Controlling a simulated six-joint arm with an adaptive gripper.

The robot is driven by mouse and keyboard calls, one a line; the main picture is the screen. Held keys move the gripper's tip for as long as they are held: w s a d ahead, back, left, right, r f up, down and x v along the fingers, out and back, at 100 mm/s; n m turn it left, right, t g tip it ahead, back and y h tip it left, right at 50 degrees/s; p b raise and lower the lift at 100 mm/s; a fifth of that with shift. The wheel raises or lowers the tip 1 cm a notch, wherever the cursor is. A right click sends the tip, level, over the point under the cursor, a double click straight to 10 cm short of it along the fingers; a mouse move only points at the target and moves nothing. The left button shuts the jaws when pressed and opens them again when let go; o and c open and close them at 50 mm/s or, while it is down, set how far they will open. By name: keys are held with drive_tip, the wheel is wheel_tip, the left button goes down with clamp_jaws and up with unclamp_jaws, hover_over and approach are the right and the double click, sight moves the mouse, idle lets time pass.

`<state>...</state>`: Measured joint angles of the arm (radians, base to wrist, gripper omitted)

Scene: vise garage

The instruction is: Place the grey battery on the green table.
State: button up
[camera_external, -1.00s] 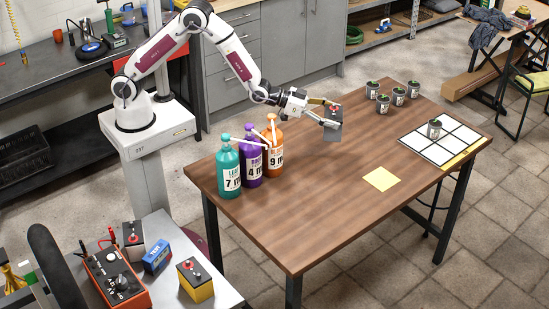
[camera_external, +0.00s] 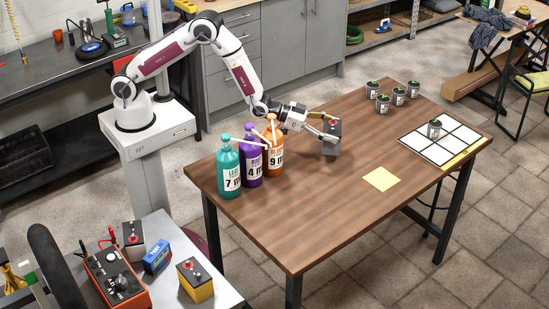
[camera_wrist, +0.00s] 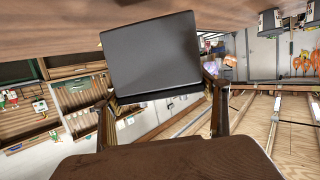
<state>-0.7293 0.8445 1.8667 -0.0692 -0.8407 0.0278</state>
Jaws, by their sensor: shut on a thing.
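In the wrist view the battery (camera_wrist: 152,55) is a plain dark grey block between the two fingers (camera_wrist: 162,108). Whether its underside touches the tabletop cannot be told. The tabletop is brown wood; no green table shows.
Teal (camera_external: 228,168), purple (camera_external: 251,165) and orange (camera_external: 273,152) pump bottles stand left of my gripper. Several small grey pots (camera_external: 383,103) stand to the right. A white grid board (camera_external: 443,145) and yellow sheet (camera_external: 381,179) lie on the table. The front middle is clear.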

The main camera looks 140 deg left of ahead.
drive_tip(key=shift+r, duration=0.1)
idle(0.3)
drive_tip(key=shift+f, duration=1.85)
drive_tip(key=shift+f, duration=0.15)
drive_tip(key=o, duration=2)
drive_tip(key=shift+f, duration=0.2)
drive_tip(key=shift+o, duration=0.2)
drive_tip(key=shift+r, duration=0.2)
drive_tip(key=shift+s+d, duration=0.2)
drive_tip(key=v, duration=1.1)
drive_tip(key=shift+r, duration=0.2)
drive_tip(key=shift+o, duration=0.4)
drive_tip(key=shift+s+d, duration=0.1)
